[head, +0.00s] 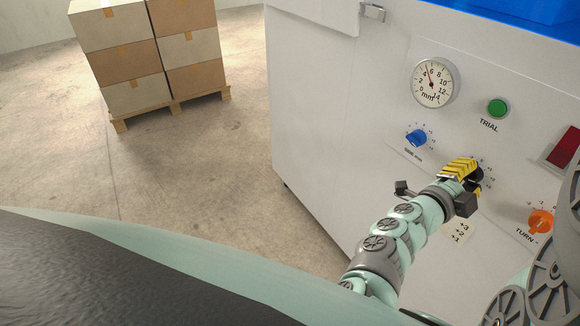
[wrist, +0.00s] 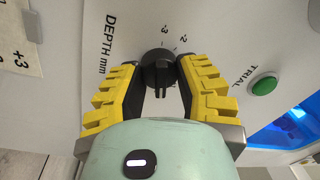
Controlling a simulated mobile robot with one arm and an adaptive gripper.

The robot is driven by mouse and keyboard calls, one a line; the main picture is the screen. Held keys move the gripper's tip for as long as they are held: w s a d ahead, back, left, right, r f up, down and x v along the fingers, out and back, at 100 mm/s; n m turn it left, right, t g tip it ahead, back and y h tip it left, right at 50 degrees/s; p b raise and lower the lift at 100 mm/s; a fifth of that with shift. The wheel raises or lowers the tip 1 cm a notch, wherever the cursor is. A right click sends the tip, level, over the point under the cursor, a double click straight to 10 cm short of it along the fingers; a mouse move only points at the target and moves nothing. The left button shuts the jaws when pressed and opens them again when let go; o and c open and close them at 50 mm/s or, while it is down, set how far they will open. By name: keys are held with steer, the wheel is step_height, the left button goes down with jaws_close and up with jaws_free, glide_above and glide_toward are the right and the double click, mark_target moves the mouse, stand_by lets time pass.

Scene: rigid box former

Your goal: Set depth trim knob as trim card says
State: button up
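The depth trim knob (wrist: 160,68) is black with a raised bar, and the label "DEPTH mm" is printed beside it in the wrist view. Marks reading 3 and 2 show above it. My gripper (wrist: 161,70), with yellow-backed black fingers, has one finger on each side of the knob. Gaps show between the fingers and the narrow bar; contact with the knob's rim is unclear. In the head view my gripper (head: 472,178) covers most of the knob. A pale card (head: 457,233) hangs below it; its edge shows "+3" in the wrist view (wrist: 20,55).
On the white machine panel are a dial gauge (head: 435,83), a green TRIAL button (head: 498,107), a blue knob (head: 416,138), an orange knob (head: 540,220) and a dark red display (head: 564,148). Stacked boxes (head: 150,50) stand on a pallet at the back left. Floor between is clear.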

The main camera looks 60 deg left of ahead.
steer(key=o, duration=0.6)
steer(key=shift+d, duration=0.1)
steer(key=shift+c, duration=0.2)
steer(key=s, duration=1.2)
steer(key=shift+f, duration=0.35)
